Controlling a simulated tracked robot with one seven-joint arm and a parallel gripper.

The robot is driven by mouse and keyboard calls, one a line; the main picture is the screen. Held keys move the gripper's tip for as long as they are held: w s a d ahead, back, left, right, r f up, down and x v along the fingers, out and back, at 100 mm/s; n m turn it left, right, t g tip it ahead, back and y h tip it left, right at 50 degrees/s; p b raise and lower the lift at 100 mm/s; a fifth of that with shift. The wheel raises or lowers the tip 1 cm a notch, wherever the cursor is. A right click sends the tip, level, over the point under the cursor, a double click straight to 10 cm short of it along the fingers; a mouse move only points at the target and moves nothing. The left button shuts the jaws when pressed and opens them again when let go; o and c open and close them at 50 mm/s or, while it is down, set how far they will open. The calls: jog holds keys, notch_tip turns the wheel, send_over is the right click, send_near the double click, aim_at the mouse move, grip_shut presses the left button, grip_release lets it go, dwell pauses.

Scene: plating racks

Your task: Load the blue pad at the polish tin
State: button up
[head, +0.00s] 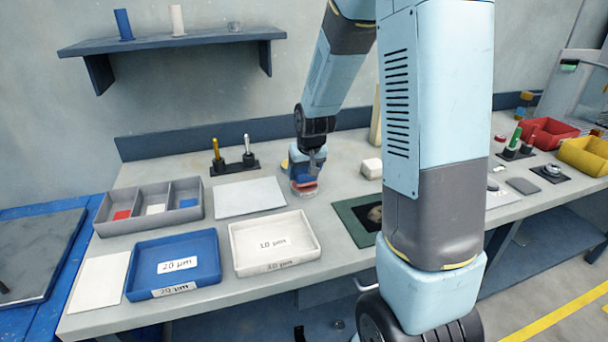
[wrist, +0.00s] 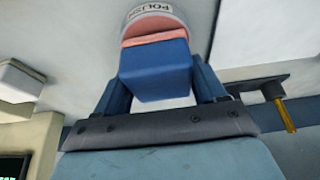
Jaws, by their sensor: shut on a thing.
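My gripper (wrist: 155,82) is shut on the blue pad (wrist: 155,72), a block between its two fingers. The polish tin (wrist: 152,14), white with a "POLISH" label and pink polish, lies right at the pad's far end. The pad overlaps the pink surface in the wrist view; whether they touch, I cannot tell for certain. In the head view my gripper (head: 305,170) points down over the tin (head: 304,190) on the bench, and the arm partly hides the pad.
A grey divided tray (head: 150,222) holds red, white and blue pieces. A blue tray (head: 215,272) marked 20 µm and a white tray (head: 312,258) marked 10 µm stand in front. A pen stand (head: 234,165) is left of the tin; a white block (head: 372,168) is right.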

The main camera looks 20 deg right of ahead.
aim_at(305, 168)
jog(key=shift+r, duration=2.75)
